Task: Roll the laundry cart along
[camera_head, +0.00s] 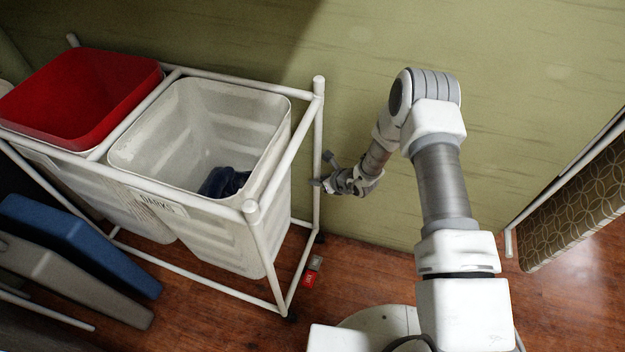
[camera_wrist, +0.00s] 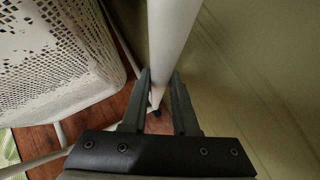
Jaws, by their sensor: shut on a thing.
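The laundry cart (camera_head: 222,82) is a white tube frame along the green wall at the left of the head view. It holds a white bin (camera_head: 250,238) with a dark blue cloth (camera_head: 222,182) inside, and a red bin (camera_head: 85,95) further left. My gripper (camera_head: 320,183) is at the cart's right end, by the far upright post. In the wrist view my gripper (camera_wrist: 160,92) has one finger on each side of the white post (camera_wrist: 170,45) and is shut on it. The white bin's perforated side (camera_wrist: 55,60) shows at the left there.
A small red and grey item (camera_head: 312,272) lies on the wooden floor by the cart's right end. Blue and grey panels (camera_head: 75,245) lean in front of the cart. A patterned board (camera_head: 580,205) stands at the right. Floor between cart and board is partly clear.

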